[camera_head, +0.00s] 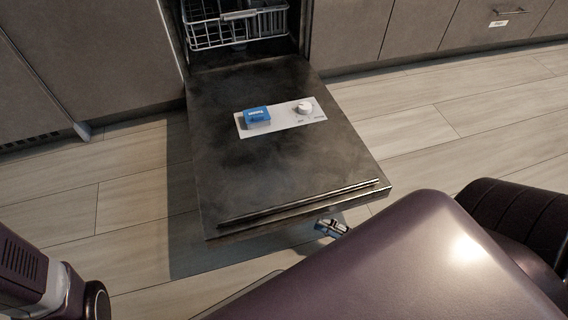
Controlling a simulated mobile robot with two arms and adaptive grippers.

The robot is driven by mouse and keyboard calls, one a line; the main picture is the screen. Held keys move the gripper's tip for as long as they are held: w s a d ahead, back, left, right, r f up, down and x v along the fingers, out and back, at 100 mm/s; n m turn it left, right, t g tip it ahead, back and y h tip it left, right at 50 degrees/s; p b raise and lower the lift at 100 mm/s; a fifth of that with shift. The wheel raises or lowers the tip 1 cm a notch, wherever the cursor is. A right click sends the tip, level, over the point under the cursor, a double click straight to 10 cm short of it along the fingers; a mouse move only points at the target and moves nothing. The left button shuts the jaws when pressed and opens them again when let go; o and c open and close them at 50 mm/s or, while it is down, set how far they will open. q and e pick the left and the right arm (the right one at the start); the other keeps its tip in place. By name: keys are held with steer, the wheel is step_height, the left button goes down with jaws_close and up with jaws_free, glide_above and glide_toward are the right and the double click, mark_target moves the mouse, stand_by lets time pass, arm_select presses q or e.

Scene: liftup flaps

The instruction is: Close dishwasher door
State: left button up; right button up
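The dishwasher door (270,170) is folded down and lies about level, its inner face up. A detergent panel (284,121) with a blue tablet-like piece (257,115) and a white round cap (304,107) is on it. A dark bar (300,203) runs along its near edge. My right gripper (332,228) shows small, just beyond my body and close to the door's near right edge, seemingly lower than it. I cannot tell whether it touches the door or how far its fingers are apart. My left gripper is out of view; only part of my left arm shows at lower left.
A white wire rack (236,25) stands inside the dishwasher opening at the top. Grey cabinets (85,55) flank it on both sides. The wooden floor (450,130) is clear left and right of the door. My own body covers the lower right.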

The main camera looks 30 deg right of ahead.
steer(key=b+x, duration=0.3)
steer(key=x, duration=0.3)
steer(key=shift+w+a, duration=0.2)
steer(key=shift+w, duration=0.1)
steer(key=shift+w+a+r, duration=0.1)
steer(key=shift+w+a, duration=0.05)
steer(key=shift+w, duration=0.15)
steer(key=shift+c, duration=0.7)
jaws_close()
